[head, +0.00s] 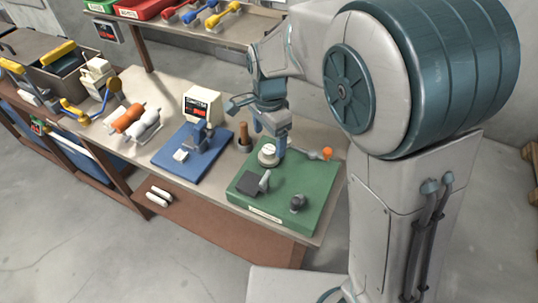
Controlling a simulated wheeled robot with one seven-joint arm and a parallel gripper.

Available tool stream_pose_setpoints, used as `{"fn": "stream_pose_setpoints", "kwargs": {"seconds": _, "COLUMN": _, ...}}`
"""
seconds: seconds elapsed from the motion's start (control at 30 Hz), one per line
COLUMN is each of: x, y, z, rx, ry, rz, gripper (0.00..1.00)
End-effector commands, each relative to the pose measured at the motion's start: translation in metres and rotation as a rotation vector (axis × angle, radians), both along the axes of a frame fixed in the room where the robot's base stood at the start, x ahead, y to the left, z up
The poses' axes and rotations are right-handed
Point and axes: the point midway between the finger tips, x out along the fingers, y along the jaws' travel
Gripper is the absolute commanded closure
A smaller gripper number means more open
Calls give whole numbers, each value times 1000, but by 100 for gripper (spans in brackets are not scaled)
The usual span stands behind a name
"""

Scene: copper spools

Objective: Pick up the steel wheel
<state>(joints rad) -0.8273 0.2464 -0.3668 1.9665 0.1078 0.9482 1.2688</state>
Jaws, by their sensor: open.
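A round pale grey piece (267,157), which looks like the steel wheel, sits at the back left of the green board (300,228) on the bench. It is small here, so I cannot make out its details. My gripper (269,142) points down just above it, with its fingers apart and nothing visibly held. I cannot tell whether a fingertip touches the piece. My wrist and fingers hide part of the area behind it.
The green board also bears a dark block with a grey bracket (256,183) and a dark knob-like piece (297,203). A blue board (178,163) with a small machine lies to the left. Spools (128,119) lie farther left.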

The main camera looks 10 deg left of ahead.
Motion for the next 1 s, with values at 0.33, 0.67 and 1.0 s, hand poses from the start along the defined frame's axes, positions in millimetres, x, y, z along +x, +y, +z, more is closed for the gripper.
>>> {"fn": "stream_pose_setpoints", "kwargs": {"seconds": 0.33, "x": -4, "y": 0, "z": -47, "rx": -2, "ry": 2, "rz": 1, "gripper": 22}}
{"fn": "stream_pose_setpoints", "kwargs": {"seconds": 0.67, "x": -4, "y": 0, "z": -57, "rx": 1, "ry": -1, "rz": 2, "gripper": 22}}
{"fn": "stream_pose_setpoints", "kwargs": {"seconds": 1.0, "x": -3, "y": 0, "z": -57, "rx": 1, "ry": -2, "rz": 2, "gripper": 74}}
